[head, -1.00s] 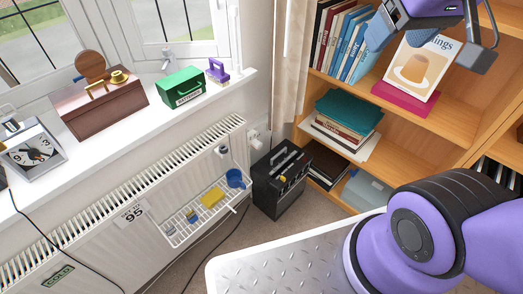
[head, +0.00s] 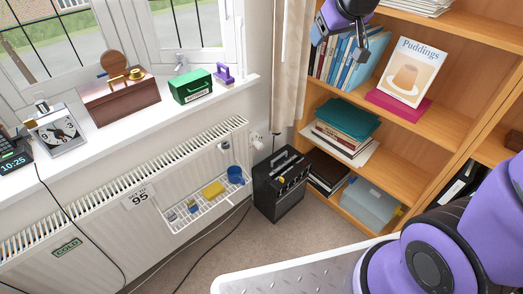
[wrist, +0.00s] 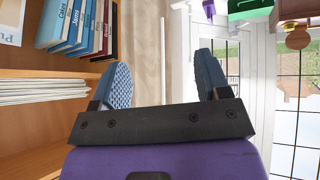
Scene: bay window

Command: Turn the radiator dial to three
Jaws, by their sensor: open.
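The white radiator (head: 100,222) runs under the window sill on the left of the head view. A small white valve with a dial (head: 256,141) sticks out beside its upper right end, near the wall corner. Its numbers are too small to read. My gripper (head: 340,48) is high up in front of the bookcase, to the right of the dial and well apart from it. In the wrist view my gripper (wrist: 163,78) shows two blue pads spread wide with nothing between them. The dial is not visible in the wrist view.
A black amplifier-like box (head: 280,184) stands on the floor just below the dial. A wire basket (head: 203,207) with a blue cup hangs on the radiator. A curtain (head: 293,70) hangs between window and bookcase (head: 440,125). The sill holds several objects, including a green box (head: 191,86).

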